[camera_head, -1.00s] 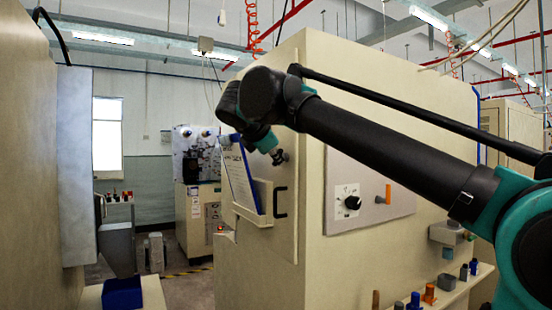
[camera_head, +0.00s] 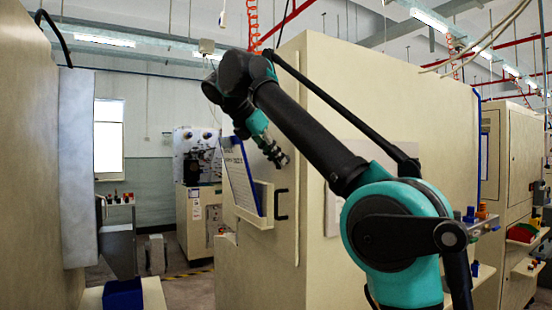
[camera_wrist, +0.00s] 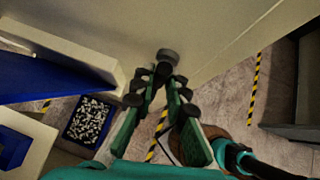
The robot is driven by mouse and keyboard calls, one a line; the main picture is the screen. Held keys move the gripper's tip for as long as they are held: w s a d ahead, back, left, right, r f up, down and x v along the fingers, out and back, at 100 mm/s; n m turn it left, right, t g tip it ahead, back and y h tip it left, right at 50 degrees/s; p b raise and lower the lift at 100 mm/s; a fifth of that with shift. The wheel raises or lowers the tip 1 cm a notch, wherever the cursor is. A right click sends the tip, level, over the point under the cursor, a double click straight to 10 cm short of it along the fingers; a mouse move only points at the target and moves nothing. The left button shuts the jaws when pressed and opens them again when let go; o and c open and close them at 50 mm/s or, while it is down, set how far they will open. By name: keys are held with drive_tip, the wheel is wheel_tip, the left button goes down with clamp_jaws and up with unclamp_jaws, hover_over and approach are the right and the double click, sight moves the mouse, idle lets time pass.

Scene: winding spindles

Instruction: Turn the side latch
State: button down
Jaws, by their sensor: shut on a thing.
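The side latch (camera_wrist: 168,54) is a dark grey round knob on the beige cabinet's narrow side face, at the top middle of the wrist view. My gripper (camera_wrist: 160,78) has its green fingers with black pads brought together at the latch, shut on it. In the head view my gripper (camera_head: 282,159) is at the upper part of that side face, above a black handle (camera_head: 281,204). The latch is hidden behind my gripper there. Its turned angle cannot be told.
A beige document holder (camera_head: 262,206) with a blue-edged folder (camera_head: 240,177) is mounted left of the handle, close to my gripper. A blue bin (camera_wrist: 90,122) of small pale parts lies below in the wrist view. Another machine (camera_head: 198,200) stands behind, across an open floor aisle.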

idle(0.3)
drive_tip(key=c, duration=1.5)
unclamp_jaws()
drive_tip(key=shift+c, duration=0.2)
drive_tip(key=s+a+r, duration=0.3)
drive_tip(key=s+a, duration=0.7)
drive_tip(key=a, duration=0.1)
drive_tip(key=shift+s+r, duration=0.25)
drive_tip(key=shift+s, duration=0.15)
